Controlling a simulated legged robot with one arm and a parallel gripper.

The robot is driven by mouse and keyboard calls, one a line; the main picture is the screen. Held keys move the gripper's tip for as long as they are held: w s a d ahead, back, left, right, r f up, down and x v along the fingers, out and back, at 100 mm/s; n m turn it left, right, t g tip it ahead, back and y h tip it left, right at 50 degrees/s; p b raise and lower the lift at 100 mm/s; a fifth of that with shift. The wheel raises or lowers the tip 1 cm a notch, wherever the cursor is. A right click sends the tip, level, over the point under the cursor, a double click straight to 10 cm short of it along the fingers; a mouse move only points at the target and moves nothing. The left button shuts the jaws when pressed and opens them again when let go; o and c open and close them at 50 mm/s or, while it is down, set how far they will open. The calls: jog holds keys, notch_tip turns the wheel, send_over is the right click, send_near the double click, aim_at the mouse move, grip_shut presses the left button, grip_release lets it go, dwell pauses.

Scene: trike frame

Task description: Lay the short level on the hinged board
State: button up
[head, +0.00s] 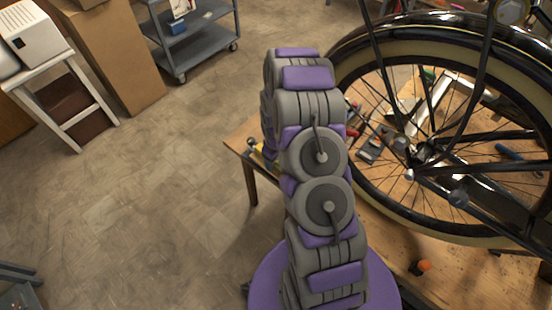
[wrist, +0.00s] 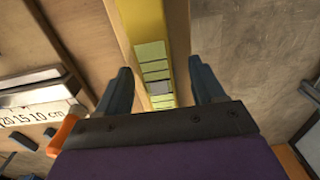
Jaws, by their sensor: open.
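In the wrist view my gripper (wrist: 162,85) is open, with one dark finger on each side of a long yellow bar (wrist: 146,22). The bar has a row of pale green blocks and one grey block along it; it looks like the short level, but I cannot be sure. It runs up out of the picture between the fingers, with a gap on each side. In the head view my arm hides the gripper. A small yellow piece (head: 264,153) shows beside my arm at the table's left edge. I cannot pick out the hinged board for certain.
A spoked wheel (head: 395,240) stands over the wooden workbench (head: 385,268), with tools behind its spokes. An orange-topped item (head: 424,266) is on the bench. A scale marked in cm (wrist: 30,115) lies left in the wrist view.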

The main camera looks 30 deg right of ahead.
notch_tip(320, 180, up, 17)
jog(key=p, duration=0.2)
dwell(0.5)
jog(key=shift+r, duration=0.15)
